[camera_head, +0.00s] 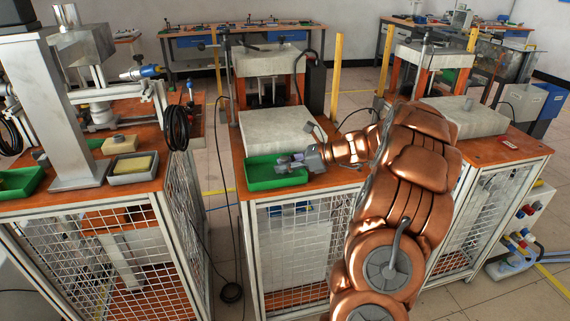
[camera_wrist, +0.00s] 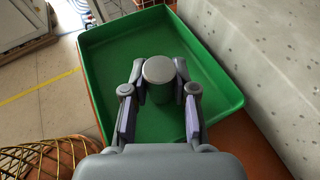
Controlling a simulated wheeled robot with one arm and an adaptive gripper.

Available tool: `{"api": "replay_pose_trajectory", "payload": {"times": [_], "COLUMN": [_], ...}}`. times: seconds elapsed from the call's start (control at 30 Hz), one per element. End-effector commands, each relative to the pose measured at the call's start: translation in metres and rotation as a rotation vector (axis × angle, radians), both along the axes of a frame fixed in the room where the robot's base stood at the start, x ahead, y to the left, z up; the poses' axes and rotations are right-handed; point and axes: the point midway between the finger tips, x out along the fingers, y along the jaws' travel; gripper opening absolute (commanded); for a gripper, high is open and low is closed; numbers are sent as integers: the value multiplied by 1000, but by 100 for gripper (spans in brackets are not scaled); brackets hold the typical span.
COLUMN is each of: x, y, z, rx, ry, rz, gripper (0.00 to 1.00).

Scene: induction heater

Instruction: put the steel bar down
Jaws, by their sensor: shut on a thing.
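My gripper (camera_head: 291,163) is over the green tray (camera_head: 262,184) on the middle workbench. In the wrist view my gripper (camera_wrist: 159,83) is shut on the steel bar (camera_wrist: 159,69), whose round grey end faces the camera. The bar stands between the two fingers, within the outline of the green tray (camera_wrist: 215,82). The bar's lower end is hidden, so I cannot tell whether it touches the tray floor. In the head view the bar is not clearly visible. No other object shows in the tray.
A grey speckled block (camera_head: 277,131) stands right behind the tray. The orange bench top (camera_head: 316,186) has a little bare room beside the tray. A left bench carries a grey tray (camera_head: 133,168) and another green tray (camera_head: 20,181). A black cable (camera_head: 231,292) hangs to the floor.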

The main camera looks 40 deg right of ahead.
Motion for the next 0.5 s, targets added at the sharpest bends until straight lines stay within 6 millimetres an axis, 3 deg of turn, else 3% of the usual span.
{"api": "replay_pose_trajectory", "payload": {"times": [0.03,0.07,0.2,0.3,0.5], "x": [0,0,0,0,0], "y": [0,0,0,0,0], "z": [-1,-1,-1,-1,-1], "rx": [1,1,0,0,0], "ry": [0,0,0,0,0], "rz": [0,0,0,0,0], "gripper": [0,30,44,52,52]}}
